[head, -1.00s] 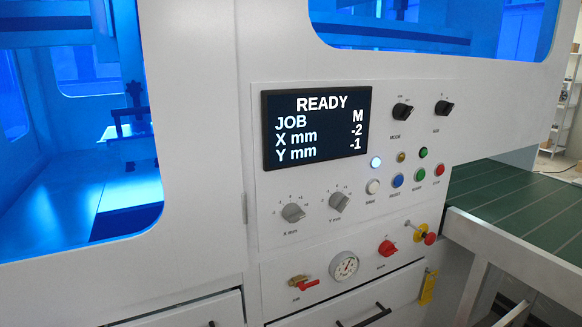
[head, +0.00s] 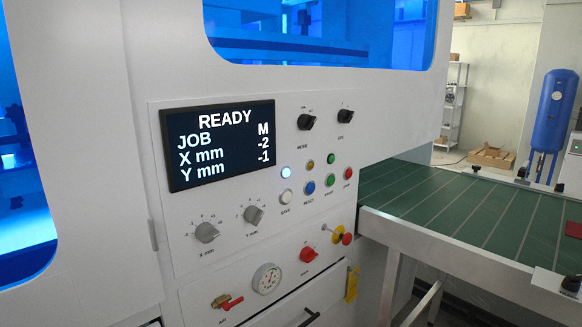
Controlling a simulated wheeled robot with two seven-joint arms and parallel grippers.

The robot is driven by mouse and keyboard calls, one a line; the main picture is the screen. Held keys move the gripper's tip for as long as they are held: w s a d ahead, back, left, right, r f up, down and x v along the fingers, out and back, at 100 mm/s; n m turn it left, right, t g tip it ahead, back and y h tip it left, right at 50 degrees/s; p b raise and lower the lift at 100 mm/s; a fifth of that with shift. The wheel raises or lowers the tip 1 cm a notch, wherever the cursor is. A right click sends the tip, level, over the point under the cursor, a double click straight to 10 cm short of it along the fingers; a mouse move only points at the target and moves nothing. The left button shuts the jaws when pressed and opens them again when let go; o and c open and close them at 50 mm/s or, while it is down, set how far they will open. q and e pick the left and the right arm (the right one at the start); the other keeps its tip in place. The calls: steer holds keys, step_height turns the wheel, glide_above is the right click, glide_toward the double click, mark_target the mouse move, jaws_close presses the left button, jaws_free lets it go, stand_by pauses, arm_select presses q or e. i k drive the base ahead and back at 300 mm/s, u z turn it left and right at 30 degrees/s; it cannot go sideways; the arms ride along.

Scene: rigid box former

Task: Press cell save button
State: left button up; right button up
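The control panel is on the white machine front in the head view. The white save button (head: 286,197) sits in the lower row of buttons, with a label under it that looks like SAVE. A lit white lamp (head: 286,172) is just above it. The display (head: 218,145) reads READY, JOB M, X mm -2, Y mm -1. Neither of my grippers is in view, and nothing covers the save button.
A blue button (head: 309,188), green button (head: 329,181) and red button (head: 348,173) stand right of the save button. Two grey knobs (head: 206,232) (head: 254,215) are lower left. A green conveyor (head: 450,210) juts out at the right.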

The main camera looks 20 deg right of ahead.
mark_target(286, 196)
steer(key=z, duration=0.6)
steer(key=k, duration=0.7)
steer(key=z, duration=0.4)
steer(key=i, duration=1.25)
steer(key=u, duration=1)
